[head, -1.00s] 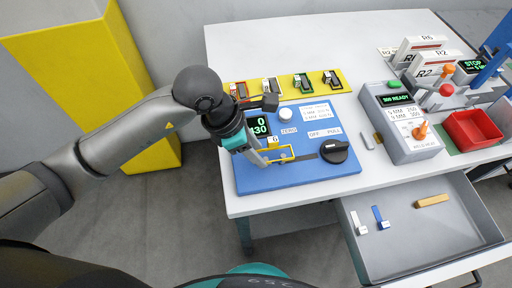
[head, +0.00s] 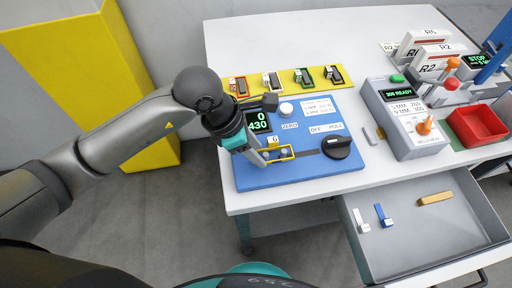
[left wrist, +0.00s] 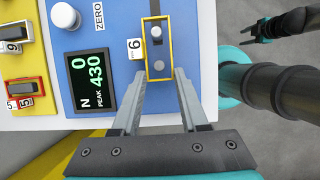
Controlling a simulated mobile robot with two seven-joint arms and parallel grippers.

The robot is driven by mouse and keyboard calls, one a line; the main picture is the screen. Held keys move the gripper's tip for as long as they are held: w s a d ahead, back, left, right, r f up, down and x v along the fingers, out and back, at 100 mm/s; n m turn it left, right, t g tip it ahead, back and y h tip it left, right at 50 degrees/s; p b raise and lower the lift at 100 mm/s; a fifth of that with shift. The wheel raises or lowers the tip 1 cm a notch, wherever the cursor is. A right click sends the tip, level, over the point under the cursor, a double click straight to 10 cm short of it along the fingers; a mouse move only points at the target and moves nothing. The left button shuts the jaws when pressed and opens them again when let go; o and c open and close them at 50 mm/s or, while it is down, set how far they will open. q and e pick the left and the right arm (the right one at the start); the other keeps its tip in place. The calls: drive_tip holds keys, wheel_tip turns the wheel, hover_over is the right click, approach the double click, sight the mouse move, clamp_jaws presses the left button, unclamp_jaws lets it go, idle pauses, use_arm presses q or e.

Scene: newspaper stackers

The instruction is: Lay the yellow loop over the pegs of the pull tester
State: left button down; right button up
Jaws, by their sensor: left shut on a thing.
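The yellow loop (head: 292,152), a thin rectangular frame with a white tag 6, is at the blue pull tester (head: 245,180). In the left wrist view the loop (left wrist: 171,42) outlines both pegs, the far peg (left wrist: 156,32) and the near peg (left wrist: 158,65). Whether it rests on the plate or hovers slightly is unclear. My left gripper (left wrist: 157,78) is shut on the loop's near end; it also shows in the head view (head: 265,160). The tester's display (head: 257,122) reads 0 and peak 430. My right gripper (left wrist: 252,34) shows small in the left wrist view; its jaw state is unclear.
A yellow strip (head: 284,80) with several coloured loops lies behind the tester. The black OFF/PULL knob (head: 337,147) sits right of the pegs. A grey machine (head: 405,120) and red bin (head: 477,124) stand further right. An open drawer (head: 410,235) juts out in front.

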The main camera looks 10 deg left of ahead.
use_arm(q)
drive_tip(key=shift+f+b, duration=0.7)
drive_tip(key=shift+f, duration=0.1)
drive_tip(key=shift+c, duration=1.7)
unclamp_jaws()
drive_tip(key=shift+r, duration=0.1)
drive_tip(key=d+r+p+v, duration=0.1)
drive_tip(key=p+v, duration=0.5)
drive_tip(key=v, duration=1.5)
drive_tip(key=shift+w+d+r+p, duration=0.3)
drive_tip(key=shift+d+r, duration=0.05)
drive_tip(key=shift+d, duration=0.2)
